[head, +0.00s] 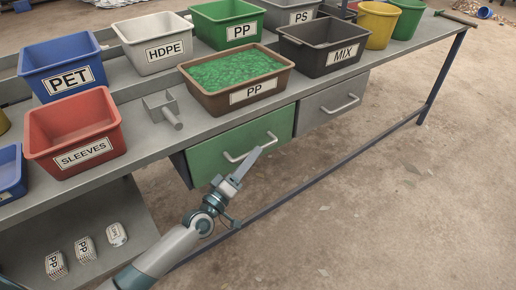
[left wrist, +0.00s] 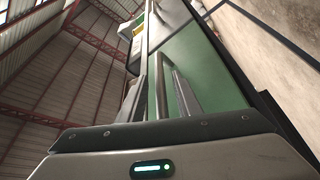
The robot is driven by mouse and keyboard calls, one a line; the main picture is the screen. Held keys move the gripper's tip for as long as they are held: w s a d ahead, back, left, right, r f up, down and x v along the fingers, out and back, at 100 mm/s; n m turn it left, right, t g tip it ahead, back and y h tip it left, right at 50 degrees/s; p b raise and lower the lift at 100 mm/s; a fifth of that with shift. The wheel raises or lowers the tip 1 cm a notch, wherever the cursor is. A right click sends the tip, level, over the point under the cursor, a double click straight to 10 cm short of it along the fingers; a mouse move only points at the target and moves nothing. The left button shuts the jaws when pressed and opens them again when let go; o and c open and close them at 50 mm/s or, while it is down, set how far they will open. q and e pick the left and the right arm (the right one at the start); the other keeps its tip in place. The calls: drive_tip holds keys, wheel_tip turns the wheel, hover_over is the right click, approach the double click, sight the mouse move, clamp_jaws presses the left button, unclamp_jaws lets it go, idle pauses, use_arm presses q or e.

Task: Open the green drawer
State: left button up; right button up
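In the left wrist view the green drawer front (left wrist: 212,62) fills the right of the middle. The handle bar (left wrist: 161,88) appears between the two fingers of my left gripper (left wrist: 163,95), with gaps showing on both sides. The fingers look open around it; contact cannot be seen. My right gripper is in neither view.
A grey drawer (head: 318,112) with a similar handle is just right of the green one. Labelled bins stand on the bench, including a brown PP bin (head: 205,92) of green flakes above the drawer. A lower rail (head: 330,175) runs beneath. The floor in front is clear.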

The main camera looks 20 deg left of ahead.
use_arm(q)
drive_tip(key=shift+x, duration=1.85)
clamp_jaws()
